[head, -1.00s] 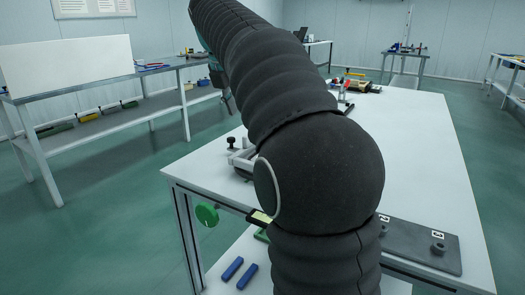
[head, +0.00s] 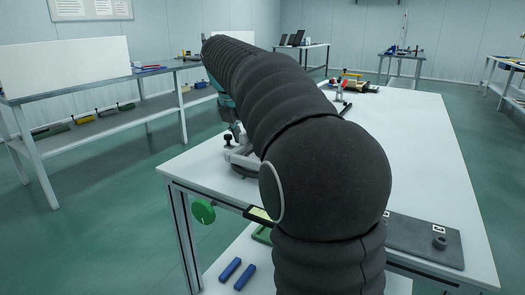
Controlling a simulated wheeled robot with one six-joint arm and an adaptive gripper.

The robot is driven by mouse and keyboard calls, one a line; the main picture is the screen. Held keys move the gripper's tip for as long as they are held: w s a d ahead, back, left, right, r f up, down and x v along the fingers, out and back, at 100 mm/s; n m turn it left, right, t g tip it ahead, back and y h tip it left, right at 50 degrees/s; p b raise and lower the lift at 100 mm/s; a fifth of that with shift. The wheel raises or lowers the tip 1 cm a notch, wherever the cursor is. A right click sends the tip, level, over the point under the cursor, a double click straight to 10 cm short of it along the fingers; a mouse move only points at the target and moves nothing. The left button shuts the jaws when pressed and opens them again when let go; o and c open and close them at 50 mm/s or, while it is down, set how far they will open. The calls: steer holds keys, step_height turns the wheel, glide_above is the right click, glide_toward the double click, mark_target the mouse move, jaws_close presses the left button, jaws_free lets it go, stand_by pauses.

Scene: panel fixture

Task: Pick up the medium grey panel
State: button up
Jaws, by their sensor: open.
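My gripper (head: 236,129) is only partly in view, below the teal wrist at the far end of my arm. It is open, above the left side of the white table, close to a light grey clamp fixture (head: 238,158) with a black knob. I cannot make out a panel between its fingers. A flat dark grey plate (head: 415,238) with white marked labels and round pegs lies at the table's front right. I cannot tell whether it is the medium grey panel. My arm hides much of the table's middle and part of the fixture.
The white table (head: 425,160) is bare along its right side. A red-and-white clamp (head: 340,92) and a yellow-and-black tool (head: 362,86) stand at its back. A green handwheel (head: 203,211) sticks out at the front left. Two blue bars (head: 238,274) lie on the lower shelf.

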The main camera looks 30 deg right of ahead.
jaws_close()
steer(key=shift+r, duration=0.1)
